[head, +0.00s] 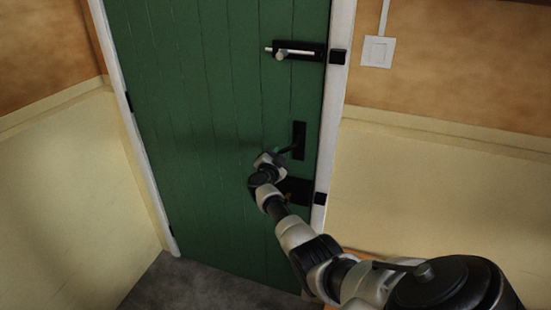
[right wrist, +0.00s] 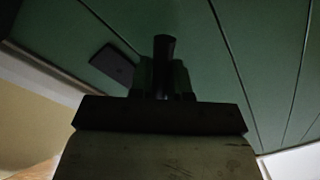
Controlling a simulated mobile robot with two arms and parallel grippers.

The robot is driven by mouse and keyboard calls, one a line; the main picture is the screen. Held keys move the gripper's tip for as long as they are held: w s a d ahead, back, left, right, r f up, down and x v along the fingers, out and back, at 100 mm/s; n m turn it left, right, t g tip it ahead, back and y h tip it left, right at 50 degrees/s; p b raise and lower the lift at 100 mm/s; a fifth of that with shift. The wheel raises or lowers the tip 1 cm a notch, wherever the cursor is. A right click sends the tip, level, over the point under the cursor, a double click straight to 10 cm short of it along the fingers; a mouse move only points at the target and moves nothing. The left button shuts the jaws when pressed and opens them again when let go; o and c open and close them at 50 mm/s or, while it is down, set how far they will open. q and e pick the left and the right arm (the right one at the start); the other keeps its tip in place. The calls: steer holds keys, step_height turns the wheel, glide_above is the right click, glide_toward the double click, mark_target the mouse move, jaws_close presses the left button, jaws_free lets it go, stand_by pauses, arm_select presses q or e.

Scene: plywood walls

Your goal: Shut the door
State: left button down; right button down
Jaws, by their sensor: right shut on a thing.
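The green plank door (head: 215,90) fills the middle of the head view and lies in or very near its white frame (head: 340,80). I cannot tell if it is fully flush. A black lever handle on a dark plate (head: 298,140) sits near the door's right edge. My right gripper (head: 268,163) is at the lever, and it is shut on the handle. In the right wrist view the dark handle (right wrist: 164,50) stands up between the fingers, with green planks behind. The fingers hide part of the lever. My left gripper is not in view.
A bolt (head: 292,53) on a black plate is higher on the door. A black lock box (head: 296,190) is below the handle, partly behind my arm. A light switch (head: 377,52) is on the right wall. Dark grey floor (head: 200,285) shows at the bottom left.

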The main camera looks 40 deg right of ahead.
steer(key=c, duration=1.1)
jaws_free()
steer(key=shift+a, duration=0.1)
steer(key=p+v, duration=0.2)
steer(key=v, duration=0.8)
steer(key=shift+s+a+r, duration=0.1)
steer(key=shift+s+a, duration=0.1)
steer(key=shift+a, duration=0.1)
